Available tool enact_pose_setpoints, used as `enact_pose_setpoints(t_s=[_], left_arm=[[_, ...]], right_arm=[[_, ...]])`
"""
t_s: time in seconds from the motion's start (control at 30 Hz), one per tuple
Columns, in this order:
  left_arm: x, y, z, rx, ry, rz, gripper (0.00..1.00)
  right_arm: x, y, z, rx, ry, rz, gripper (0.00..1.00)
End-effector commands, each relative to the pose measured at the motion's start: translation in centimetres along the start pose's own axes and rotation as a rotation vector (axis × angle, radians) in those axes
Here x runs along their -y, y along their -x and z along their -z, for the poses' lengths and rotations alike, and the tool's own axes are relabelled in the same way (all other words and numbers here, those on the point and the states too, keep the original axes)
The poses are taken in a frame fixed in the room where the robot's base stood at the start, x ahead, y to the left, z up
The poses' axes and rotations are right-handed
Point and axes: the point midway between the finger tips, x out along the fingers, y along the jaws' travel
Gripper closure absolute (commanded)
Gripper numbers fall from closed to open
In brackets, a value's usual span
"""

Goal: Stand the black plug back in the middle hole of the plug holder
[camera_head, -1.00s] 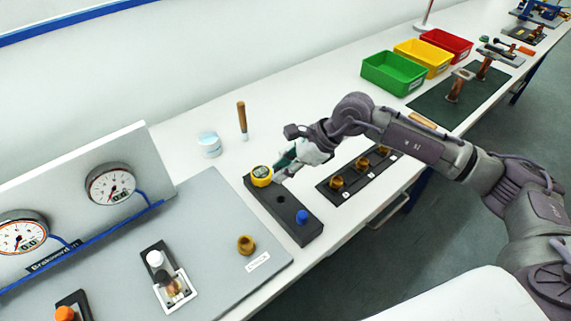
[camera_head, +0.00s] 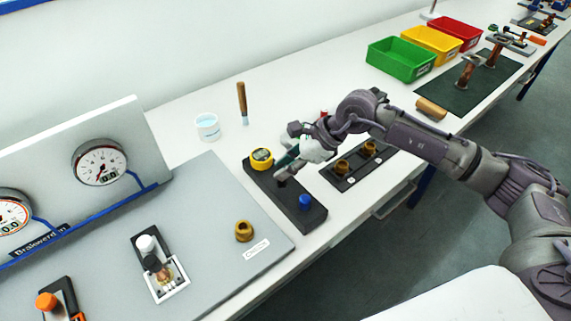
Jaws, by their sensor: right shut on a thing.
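The plug holder (camera_head: 262,183) is a long black block lying at the right edge of the grey panel. My right gripper (camera_head: 283,177) reaches in from the right and is shut on the black plug (camera_head: 281,183), of which little shows. It is at the middle of the holder. The middle hole is hidden beneath it, so I cannot tell whether the plug is in the hole or just above. My left gripper is not in view.
A strip with brass fittings (camera_head: 342,168) lies close to the right of the holder. A white cup (camera_head: 207,126) and a wooden-handled tool (camera_head: 242,103) stand behind it. A brass nut (camera_head: 244,231) sits on the grey panel (camera_head: 215,215).

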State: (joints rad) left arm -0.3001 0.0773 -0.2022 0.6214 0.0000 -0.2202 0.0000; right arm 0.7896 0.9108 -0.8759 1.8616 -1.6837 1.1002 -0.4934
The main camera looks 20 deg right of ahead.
Motion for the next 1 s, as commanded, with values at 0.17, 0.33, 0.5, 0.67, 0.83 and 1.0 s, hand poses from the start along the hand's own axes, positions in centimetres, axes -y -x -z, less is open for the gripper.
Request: enact_pose_setpoints(t_s=[0.17,0.33,0.5,0.67,0.83,1.0], left_arm=[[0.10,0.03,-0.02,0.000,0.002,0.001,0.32],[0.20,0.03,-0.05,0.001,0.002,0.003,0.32],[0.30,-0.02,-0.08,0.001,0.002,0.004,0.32],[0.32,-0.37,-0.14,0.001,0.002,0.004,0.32],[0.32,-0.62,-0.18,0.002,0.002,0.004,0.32],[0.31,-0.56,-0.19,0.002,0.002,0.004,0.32]], right_arm=[[0.01,0.02,-0.03,0.000,0.000,0.000,1.00],[0.00,0.02,-0.02,0.000,0.000,0.000,1.00],[0.00,0.00,-0.01,0.000,0.000,0.000,1.00],[-0.02,-0.07,0.05,0.000,0.001,0.000,1.00],[-0.03,-0.02,0.01,0.000,0.001,0.000,1.00],[-0.03,0.03,-0.02,0.000,0.000,0.000,1.00]])
